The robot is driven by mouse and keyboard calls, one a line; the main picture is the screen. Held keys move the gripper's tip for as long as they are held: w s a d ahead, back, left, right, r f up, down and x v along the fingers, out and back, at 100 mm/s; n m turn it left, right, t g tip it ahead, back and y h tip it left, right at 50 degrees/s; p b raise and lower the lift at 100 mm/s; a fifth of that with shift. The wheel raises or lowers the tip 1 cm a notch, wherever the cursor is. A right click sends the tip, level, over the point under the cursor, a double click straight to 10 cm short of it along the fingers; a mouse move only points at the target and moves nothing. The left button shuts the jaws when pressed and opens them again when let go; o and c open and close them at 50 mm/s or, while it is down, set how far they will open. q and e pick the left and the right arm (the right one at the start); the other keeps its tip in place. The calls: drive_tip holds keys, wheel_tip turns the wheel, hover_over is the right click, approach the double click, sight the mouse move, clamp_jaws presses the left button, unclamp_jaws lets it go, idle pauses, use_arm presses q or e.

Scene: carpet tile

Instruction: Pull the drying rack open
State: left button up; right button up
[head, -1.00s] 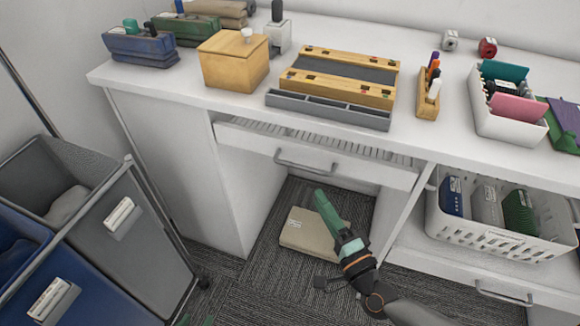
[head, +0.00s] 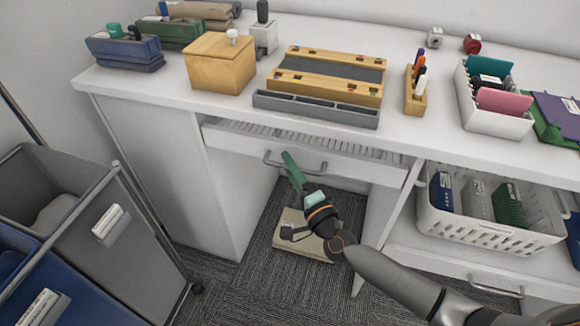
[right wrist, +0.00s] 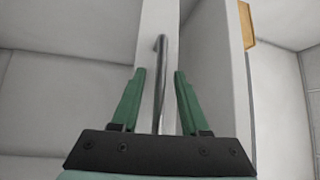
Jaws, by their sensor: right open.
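The drying rack (head: 340,167) is a white drawer-like unit under the desk top, with a row of slats showing in a narrow strip behind its front panel. A grey bar handle (head: 312,174) is fixed to its front. My right gripper (head: 287,156) has green fingers and is at the left part of the handle. In the right wrist view, the handle (right wrist: 160,75) runs between the two open fingers of the right gripper (right wrist: 158,75), with gaps on both sides. The fingers hide part of the handle in the head view. My left gripper is out of view.
A beige box-like thing (head: 290,225) lies on the carpet under the rack. A grey and blue bin cart (head: 140,240) stands at the left. A white basket (head: 480,234) sits on the lower shelf at the right. The desk top holds a wooden box (head: 220,72) and organisers.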

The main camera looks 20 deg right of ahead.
clamp_jaws()
idle(1.3)
